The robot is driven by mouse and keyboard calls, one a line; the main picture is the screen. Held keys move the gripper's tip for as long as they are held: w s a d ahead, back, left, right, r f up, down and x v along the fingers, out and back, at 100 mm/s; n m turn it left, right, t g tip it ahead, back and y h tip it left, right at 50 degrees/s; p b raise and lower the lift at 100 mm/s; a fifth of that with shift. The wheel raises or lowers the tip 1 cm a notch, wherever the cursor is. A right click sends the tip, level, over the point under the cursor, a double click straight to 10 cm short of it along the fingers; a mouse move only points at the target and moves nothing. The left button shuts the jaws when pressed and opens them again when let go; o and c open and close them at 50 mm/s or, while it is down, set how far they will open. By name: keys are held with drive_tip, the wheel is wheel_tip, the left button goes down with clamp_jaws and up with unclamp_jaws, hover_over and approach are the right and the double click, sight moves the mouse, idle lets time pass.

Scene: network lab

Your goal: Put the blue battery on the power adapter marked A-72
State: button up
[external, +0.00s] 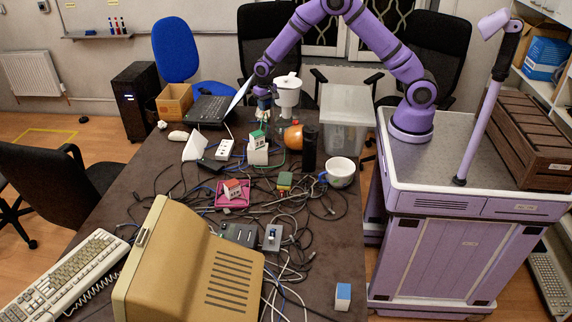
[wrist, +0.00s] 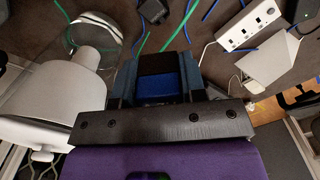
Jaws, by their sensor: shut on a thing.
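My gripper (external: 264,98) is above the far part of the table. In the wrist view my gripper (wrist: 157,68) is shut on a dark block with a bright blue face, which I take as the blue battery (wrist: 157,87). The jaws cover its sides, and it shows only as a small blue patch in the external view. Possible power adapters are a black box (external: 238,234) and a grey box (external: 272,238) near the monitor, and a small black box (wrist: 153,10) in the wrist view. No A-72 marking is readable.
A white jug-like appliance (external: 287,93) stands close beside my gripper. A white power strip (external: 224,149), tangled cables, a mug (external: 340,172), a black cylinder (external: 309,147) and toy houses crowd the table. A beige monitor (external: 190,265) fills the near side. The near right is clearer, with a blue-white box (external: 343,297).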

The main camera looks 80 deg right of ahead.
drive_tip(key=d, duration=0.2)
hover_over(267, 135)
wheel_tip(267, 135, down, 11)
drive_tip(key=shift+s+a+r, duration=0.1)
drive_tip(key=shift+s+r, duration=0.05)
drive_tip(key=shift+r, duration=0.05)
drive_tip(key=shift+f, duration=2.2)
drive_tip(key=shift+f, duration=0.15)
drive_tip(key=o, duration=1)
drive_tip(key=shift+c, duration=0.2)
